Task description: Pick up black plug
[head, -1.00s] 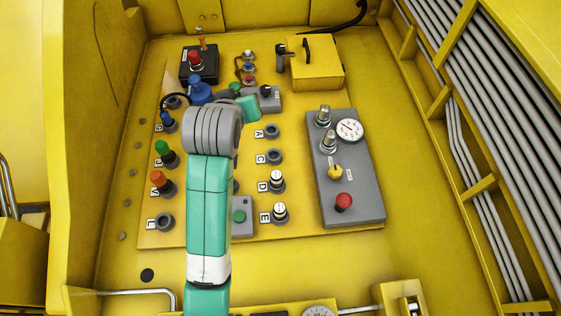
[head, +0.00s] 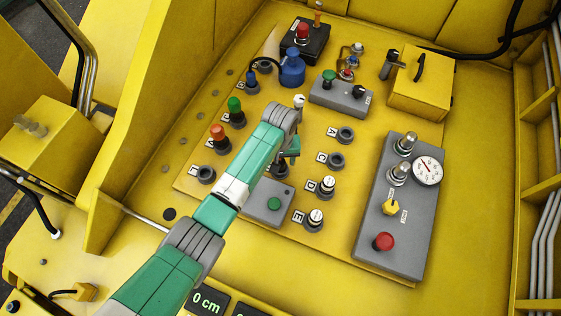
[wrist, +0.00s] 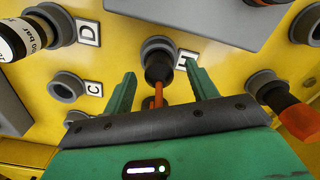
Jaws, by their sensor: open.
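The black plug (wrist: 158,68) sits in a grey socket (wrist: 160,46) beside the label H in the wrist view, with a thin orange stem pointing toward my gripper. My gripper (wrist: 160,88) is open, with its two green fingers apart on either side of the stem. I cannot tell whether either finger touches it. In the head view my gripper (head: 292,150) is over the middle of the panel, and my arm partly hides the sockets beneath it.
An orange-red plug (wrist: 300,120) stands close to my gripper's right in the wrist view. White-topped plugs (head: 326,186) stand at D and E. A green-button box (head: 268,202) and a grey gauge panel (head: 375,235) are nearby. Empty socket C (wrist: 65,87) lies left.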

